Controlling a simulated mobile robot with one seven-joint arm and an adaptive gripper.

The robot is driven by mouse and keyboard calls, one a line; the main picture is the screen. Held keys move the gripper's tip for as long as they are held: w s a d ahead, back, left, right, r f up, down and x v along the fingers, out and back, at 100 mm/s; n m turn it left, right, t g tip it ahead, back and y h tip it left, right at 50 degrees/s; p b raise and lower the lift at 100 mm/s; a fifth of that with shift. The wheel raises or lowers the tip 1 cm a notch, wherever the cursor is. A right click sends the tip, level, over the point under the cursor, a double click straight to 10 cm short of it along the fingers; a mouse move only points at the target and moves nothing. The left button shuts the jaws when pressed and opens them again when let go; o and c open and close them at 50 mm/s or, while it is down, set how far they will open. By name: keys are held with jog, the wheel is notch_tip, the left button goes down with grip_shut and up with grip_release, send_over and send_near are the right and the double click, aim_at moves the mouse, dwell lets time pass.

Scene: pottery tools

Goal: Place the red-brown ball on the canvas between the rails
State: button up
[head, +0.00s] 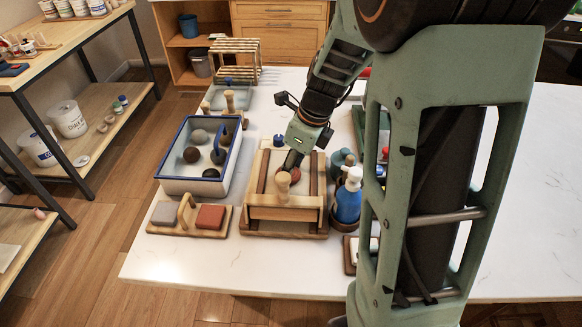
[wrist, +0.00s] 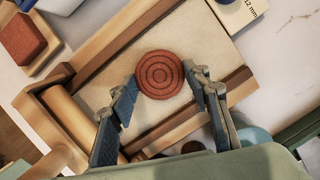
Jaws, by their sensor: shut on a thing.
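The red-brown ball (wrist: 159,74), with ring-like bands on its surface, is between the fingertips of my gripper (wrist: 162,80) in the wrist view. My gripper is shut on it. Behind it is the pale canvas (wrist: 205,38) of a wooden board, with a dark rail (wrist: 238,79) on either side. In the head view my gripper (head: 291,160) points down over the board between the rails (head: 313,175), and the ball (head: 293,174) is partly hidden by gripper and knob. Whether the ball touches the canvas, I cannot tell.
A wooden roller (wrist: 72,115) spans the board's near end, with an upright knob (head: 283,183) there. A blue-rimmed tray (head: 171,184) with several dark and grey balls stands left. A holder with grey and red blocks (head: 211,216) sits front left. A blue bottle (head: 348,203) stands right.

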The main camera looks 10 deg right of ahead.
jog(key=o, duration=1.3)
jog(key=shift+f, duration=0.1)
jog(key=shift+c, duration=0.2)
jog(key=p+v, duration=0.1)
jog(key=v, duration=1.1)
